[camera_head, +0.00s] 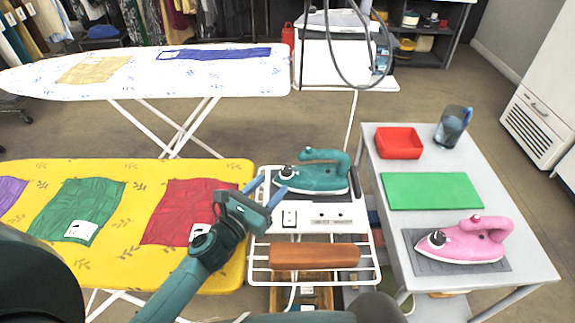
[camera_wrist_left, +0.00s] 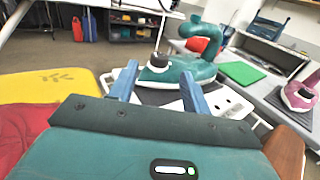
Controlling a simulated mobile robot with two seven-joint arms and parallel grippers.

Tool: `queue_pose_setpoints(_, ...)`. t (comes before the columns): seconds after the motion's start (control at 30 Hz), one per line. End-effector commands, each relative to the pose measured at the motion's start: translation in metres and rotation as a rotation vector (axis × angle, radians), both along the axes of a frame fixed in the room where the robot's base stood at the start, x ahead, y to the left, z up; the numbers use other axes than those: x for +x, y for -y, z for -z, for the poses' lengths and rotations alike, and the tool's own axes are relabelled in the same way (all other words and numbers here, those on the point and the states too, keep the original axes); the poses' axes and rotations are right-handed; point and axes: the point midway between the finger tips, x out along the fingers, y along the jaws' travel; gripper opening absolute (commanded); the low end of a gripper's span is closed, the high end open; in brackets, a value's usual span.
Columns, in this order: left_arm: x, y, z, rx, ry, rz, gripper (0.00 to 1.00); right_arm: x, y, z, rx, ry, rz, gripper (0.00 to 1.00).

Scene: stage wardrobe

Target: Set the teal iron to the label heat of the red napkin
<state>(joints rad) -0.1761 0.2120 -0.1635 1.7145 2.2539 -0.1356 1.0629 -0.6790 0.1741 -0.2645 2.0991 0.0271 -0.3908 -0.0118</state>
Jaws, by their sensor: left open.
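The teal iron (camera_head: 318,174) rests on a dark pad on the white rack stand, its handle up. A dark dial knob with a white ring sits at its left end; it shows in the left wrist view (camera_wrist_left: 158,62), but its setting is too small to read. The red napkin (camera_head: 180,208) lies on the yellow ironing board, its white label partly hidden behind my left arm. My left gripper (camera_head: 274,194) is open and empty, just left of the iron. In the left wrist view its fingers (camera_wrist_left: 158,84) point towards the dial, apart from it. My right gripper is not seen.
A brown roll (camera_head: 314,256) lies on the front of the rack. A green napkin (camera_head: 78,208) lies on the yellow board (camera_head: 134,170).

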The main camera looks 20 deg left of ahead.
Motion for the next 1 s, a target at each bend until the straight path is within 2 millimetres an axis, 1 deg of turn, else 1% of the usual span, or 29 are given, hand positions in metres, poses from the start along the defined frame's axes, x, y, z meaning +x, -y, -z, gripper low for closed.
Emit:
queue_pose_setpoints(0.03, 0.013, 0.004, -0.002, -0.001, 0.004, 0.001, 0.48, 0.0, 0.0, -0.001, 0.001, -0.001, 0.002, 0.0)
queue_pose_setpoints(0.2, 0.044, 0.014, -0.001, 0.0, 0.002, 0.001, 0.48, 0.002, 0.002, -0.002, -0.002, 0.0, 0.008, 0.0)
queue_pose_setpoints(0.3, 0.058, 0.019, -0.001, 0.0, 0.002, 0.001, 0.48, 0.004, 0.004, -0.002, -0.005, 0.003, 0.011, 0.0)
queue_pose_setpoints(0.4, 0.067, 0.021, -0.001, 0.0, 0.002, 0.001, 0.48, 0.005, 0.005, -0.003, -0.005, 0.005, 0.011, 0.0)
queue_pose_setpoints(0.57, 0.073, 0.024, 0.0, 0.002, 0.002, 0.001, 0.48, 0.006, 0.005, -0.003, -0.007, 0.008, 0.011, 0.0)
queue_pose_setpoints(0.8, 0.073, 0.024, 0.0, 0.002, 0.002, 0.001, 0.48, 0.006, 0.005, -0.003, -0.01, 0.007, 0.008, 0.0)
queue_pose_setpoints(1.0, 0.073, 0.024, 0.0, 0.002, 0.002, 0.001, 0.32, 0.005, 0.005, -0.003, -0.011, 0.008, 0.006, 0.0)
